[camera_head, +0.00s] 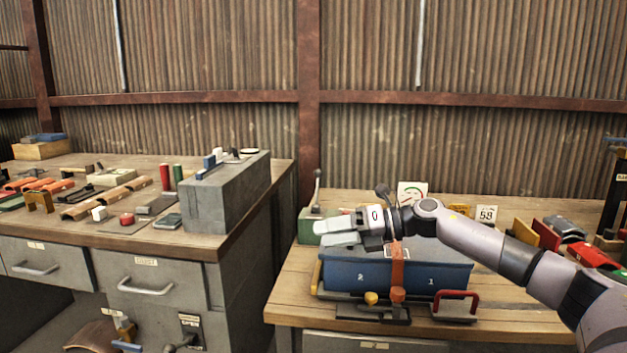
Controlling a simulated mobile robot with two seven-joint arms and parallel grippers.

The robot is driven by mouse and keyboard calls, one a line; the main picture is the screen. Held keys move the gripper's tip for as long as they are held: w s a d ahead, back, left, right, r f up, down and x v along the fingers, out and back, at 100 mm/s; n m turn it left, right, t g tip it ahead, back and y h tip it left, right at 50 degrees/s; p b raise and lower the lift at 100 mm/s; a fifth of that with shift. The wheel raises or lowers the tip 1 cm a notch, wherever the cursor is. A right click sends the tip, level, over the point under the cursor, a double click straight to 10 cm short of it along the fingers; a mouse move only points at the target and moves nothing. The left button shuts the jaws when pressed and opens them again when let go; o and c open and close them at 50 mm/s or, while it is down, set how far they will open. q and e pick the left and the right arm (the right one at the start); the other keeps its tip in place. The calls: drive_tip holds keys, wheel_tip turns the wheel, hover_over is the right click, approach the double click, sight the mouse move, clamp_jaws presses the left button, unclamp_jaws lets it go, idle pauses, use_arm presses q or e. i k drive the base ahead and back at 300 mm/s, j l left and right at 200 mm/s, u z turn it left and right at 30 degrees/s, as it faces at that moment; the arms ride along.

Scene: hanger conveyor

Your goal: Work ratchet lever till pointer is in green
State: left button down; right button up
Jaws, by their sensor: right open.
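A white gauge card (412,191) with a green and red arc stands at the back of the right bench; its pointer is too small to read. An upright metal lever (316,190) with a dark knob rises from a green-grey block (305,227) at the bench's left side. I cannot tell for sure that it is the ratchet lever. My right gripper (318,232) is open, its fingers pointing left in front of the block and partly hiding it. I see nothing between the fingers; whether they touch the block is unclear. My left gripper is out of view.
Below my right gripper is a blue box (345,276) with an orange strap (397,268). A red handle (455,304) and small knobs stand at the front. A number 58 card (486,214) is behind my arm. The left bench holds a grey block (207,205) and many tools.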

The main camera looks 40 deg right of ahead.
sight(318, 187)
drive_tip(key=i+l, duration=0.3)
drive_tip(key=l, duration=0.15)
drive_tip(key=i+l, duration=0.3)
drive_tip(key=l, duration=0.15)
drive_tip(key=i+l, duration=0.3)
drive_tip(key=l, duration=0.1)
